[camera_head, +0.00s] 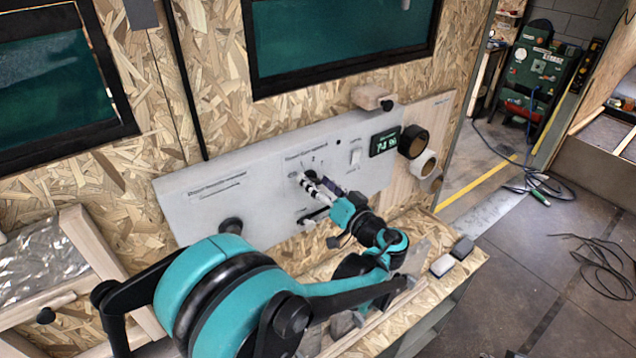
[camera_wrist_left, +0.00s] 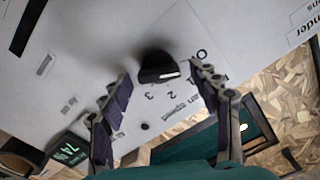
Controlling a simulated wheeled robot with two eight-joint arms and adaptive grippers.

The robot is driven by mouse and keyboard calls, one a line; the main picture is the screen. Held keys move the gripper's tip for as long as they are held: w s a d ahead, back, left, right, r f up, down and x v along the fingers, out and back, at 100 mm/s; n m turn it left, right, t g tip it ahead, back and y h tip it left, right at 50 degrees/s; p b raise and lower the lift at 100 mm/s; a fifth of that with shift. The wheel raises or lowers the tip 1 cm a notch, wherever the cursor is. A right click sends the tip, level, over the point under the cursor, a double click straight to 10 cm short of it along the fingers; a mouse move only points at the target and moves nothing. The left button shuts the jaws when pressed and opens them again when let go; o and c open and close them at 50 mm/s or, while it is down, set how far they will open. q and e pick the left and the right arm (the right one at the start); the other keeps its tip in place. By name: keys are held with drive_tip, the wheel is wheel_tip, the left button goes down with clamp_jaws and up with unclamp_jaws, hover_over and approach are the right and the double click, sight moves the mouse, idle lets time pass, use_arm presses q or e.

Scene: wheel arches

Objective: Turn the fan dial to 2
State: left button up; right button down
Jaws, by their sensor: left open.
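The fan dial (camera_wrist_left: 158,68) is a black knob on the white control panel (camera_head: 215,205). In the left wrist view, the printed numbers 2 and 3 lie below it and a 0 lies to its right. The dial's white mark is on its lower right; I cannot tell exactly which number it points at. My left gripper (camera_wrist_left: 161,76) is open, with one finger on each side of the dial; contact is unclear. In the head view, the left gripper (camera_head: 318,188) is at the panel and partly covers the dial (camera_head: 310,176). My right gripper is not in view.
A lit display (camera_head: 384,141), a white switch (camera_head: 355,157), a black roll (camera_head: 413,141) and a white roll (camera_head: 424,165) are to the right of the dial. Small blocks (camera_head: 442,265) lie on the ledge below.

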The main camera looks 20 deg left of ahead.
use_arm(q)
drive_tip(key=c, duration=1.2)
drive_tip(key=shift+o, duration=0.2)
drive_tip(key=m+b, duration=0.1)
drive_tip(key=m, duration=0.2)
drive_tip(key=shift+d+f+m, duration=0.1)
drive_tip(key=shift+f+m, duration=0.05)
drive_tip(key=shift+m, duration=0.25)
drive_tip(key=m+b, duration=0.1)
drive_tip(key=m, duration=0.3)
drive_tip(key=shift+w+f, duration=0.1)
drive_tip(key=m+b, duration=0.1)
drive_tip(key=m, duration=0.3)
drive_tip(key=shift+f+m+b, duration=0.1)
drive_tip(key=shift+m+b, duration=0.25)
drive_tip(key=shift+m, duration=1.65)
